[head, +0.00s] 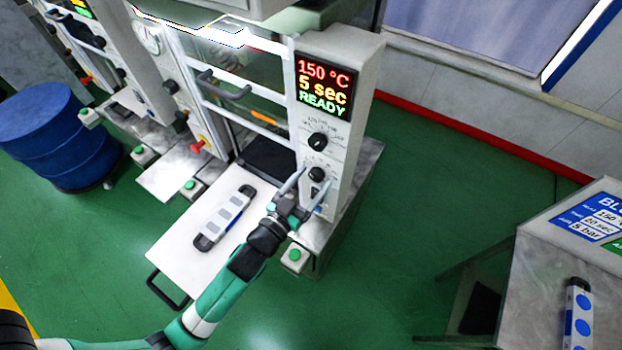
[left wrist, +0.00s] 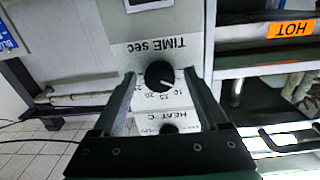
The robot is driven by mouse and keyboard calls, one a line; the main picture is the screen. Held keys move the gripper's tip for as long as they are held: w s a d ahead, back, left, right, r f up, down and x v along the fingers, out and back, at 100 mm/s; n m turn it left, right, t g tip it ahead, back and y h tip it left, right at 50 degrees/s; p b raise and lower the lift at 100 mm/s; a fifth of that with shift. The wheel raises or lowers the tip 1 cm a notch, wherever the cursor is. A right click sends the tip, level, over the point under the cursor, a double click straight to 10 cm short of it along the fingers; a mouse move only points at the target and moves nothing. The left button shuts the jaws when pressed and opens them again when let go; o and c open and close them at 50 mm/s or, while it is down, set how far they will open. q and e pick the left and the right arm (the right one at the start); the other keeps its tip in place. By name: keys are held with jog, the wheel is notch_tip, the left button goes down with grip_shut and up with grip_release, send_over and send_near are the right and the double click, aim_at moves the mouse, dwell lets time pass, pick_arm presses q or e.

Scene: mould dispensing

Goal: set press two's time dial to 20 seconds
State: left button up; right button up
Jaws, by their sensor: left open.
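Press two's display (head: 323,86) reads 150 °C, 5 sec, READY. Below it are the heat dial (head: 317,142) and the lower time dial (head: 316,173). In the left wrist view, which is upside down, the black time dial (left wrist: 159,75) is under the "TIME sec" label with its white mark towards the lower right; the exact number is unclear. The heat dial (left wrist: 170,128) is partly hidden by my gripper. My left gripper (head: 314,178) is open, its fingers on either side of the time dial; contact cannot be told. My right gripper is not in view.
A mould (head: 225,216) lies on the press's white tray (head: 178,255). Green buttons, including one (head: 295,255) beside my wrist, stand near the press. A blue card (head: 597,217) reading 150, 20 sec, 5 bar stands on the right table. A blue drum (head: 60,135) stands left.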

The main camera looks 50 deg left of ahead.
pick_arm(q)
grip_shut()
dwell(0.3)
jog(key=shift+m, duration=0.5)
jog(key=m+p, duration=0.1)
jog(key=m, duration=0.1)
jog(key=shift+r+m+p, duration=0.1)
jog(key=shift+m+p, duration=0.3)
jog(key=m+p, duration=0.1)
jog(key=m, duration=0.3)
jog(key=m+p, duration=0.1)
jog(key=m, duration=0.4)
jog(key=shift+p, duration=0.35)
jog(key=m, duration=0.4)
jog(key=shift+m+p, duration=0.3)
jog(key=shift+p, duration=0.1)
